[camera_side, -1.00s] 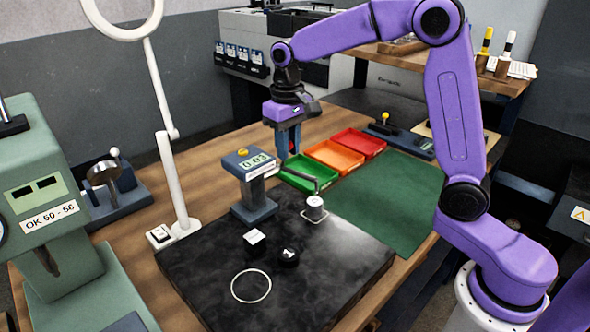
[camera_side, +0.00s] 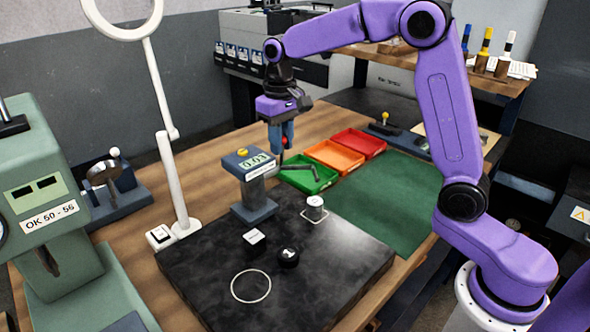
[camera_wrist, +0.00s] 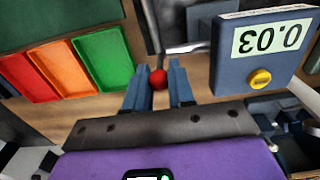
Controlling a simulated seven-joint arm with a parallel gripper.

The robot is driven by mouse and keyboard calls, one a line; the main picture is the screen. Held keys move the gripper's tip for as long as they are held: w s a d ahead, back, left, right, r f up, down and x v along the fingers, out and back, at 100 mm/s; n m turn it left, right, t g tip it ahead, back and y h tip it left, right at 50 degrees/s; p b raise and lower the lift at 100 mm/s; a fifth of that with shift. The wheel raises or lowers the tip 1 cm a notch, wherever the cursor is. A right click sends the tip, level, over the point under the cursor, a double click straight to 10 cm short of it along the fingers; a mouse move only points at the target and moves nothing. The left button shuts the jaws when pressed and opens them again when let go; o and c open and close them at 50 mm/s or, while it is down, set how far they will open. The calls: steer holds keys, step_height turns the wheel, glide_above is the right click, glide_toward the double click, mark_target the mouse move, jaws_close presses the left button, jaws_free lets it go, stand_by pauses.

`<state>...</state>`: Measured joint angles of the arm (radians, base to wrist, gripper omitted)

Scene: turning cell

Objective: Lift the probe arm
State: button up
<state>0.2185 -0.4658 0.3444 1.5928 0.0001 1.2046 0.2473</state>
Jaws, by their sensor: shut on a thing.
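The probe arm (camera_side: 298,167) is a thin dark bar on the side of the blue-grey gauge stand (camera_side: 252,180). Its outer end is raised, with a gap above the metal cylinder (camera_side: 314,204) on the black plate. My gripper (camera_side: 282,142) is above and beside the gauge stand, shut on a red ball knob. The red knob (camera_wrist: 158,79) sits between the two blue fingers in the wrist view. The gauge display (camera_wrist: 271,38) reads 0.03. The link between knob and bar is mostly hidden by the fingers.
Green (camera_side: 307,180), orange (camera_side: 334,155) and red (camera_side: 360,142) trays stand behind the bar. A white lamp post (camera_side: 170,160) rises left of the gauge. A white-marked block (camera_side: 254,241), a black knob (camera_side: 288,257) and a white ring (camera_side: 251,286) are on the black plate.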

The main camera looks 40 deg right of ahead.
steer(key=shift+w, duration=0.65)
steer(key=shift+w+f, duration=0.1)
steer(key=shift+w, duration=0.5)
steer(key=o, duration=0.4)
step_height(320, 180, up, 9)
stand_by(1.0)
